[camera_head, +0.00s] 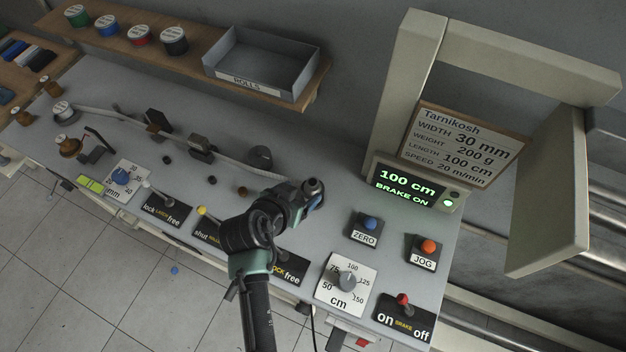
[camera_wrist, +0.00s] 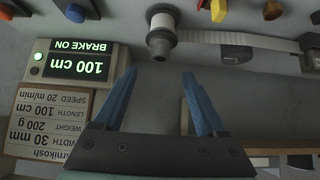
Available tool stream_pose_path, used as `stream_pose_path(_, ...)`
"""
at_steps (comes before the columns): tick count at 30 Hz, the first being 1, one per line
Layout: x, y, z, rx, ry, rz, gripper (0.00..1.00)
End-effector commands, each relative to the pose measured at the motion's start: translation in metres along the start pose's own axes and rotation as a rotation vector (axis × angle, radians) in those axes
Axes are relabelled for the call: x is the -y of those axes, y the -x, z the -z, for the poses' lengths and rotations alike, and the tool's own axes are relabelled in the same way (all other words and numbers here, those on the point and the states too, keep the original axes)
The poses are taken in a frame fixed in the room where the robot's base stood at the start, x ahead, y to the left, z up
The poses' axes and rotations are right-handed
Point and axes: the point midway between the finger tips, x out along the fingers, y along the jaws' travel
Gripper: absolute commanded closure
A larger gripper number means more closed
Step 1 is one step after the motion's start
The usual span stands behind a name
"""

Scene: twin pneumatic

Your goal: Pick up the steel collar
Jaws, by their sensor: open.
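A short steel-grey ring, which I take for the steel collar (camera_wrist: 160,38), sits at the top centre of the wrist view, around a spindle with a darker end. In the head view the same metal piece (camera_head: 313,186) shows just past my gripper (camera_head: 303,197), which partly hides it. In the wrist view my gripper (camera_wrist: 158,74) has two blue fingers spread apart with nothing between them. The collar lies just beyond the fingertips, roughly in line with the gap. I cannot tell the exact distance.
A pale strap (camera_wrist: 215,37) runs from beside the spindle along the bench. The display (camera_head: 408,187) reads 100 cm, BRAKE ON. Switches and the cm dial (camera_head: 348,281) lie near my arm. The grey rolls tray (camera_head: 262,63) is on a shelf behind.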

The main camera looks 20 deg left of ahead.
Motion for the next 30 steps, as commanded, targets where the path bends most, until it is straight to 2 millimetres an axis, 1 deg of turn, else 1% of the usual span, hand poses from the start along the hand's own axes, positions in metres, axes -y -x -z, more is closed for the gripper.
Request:
stream_pose_path(3,0.001,-0.017,0.001,0.001,-0.001,0.0,0.26)
stream_pose_path(6,0.001,-0.03,0.001,0.0,-0.001,0.001,0.26)
stream_pose_path(10,0.001,-0.041,0.001,-0.001,-0.001,0.003,0.26)
stream_pose_path(16,0.001,-0.048,0.002,-0.002,-0.002,0.003,0.26)
stream_pose_path(19,0.001,-0.054,0.003,-0.001,-0.001,0.003,0.26)
stream_pose_path(27,0.0,-0.085,0.002,-0.001,-0.004,0.002,0.26)
stream_pose_path(30,0.0,-0.093,0.001,-0.001,-0.002,0.003,0.26)
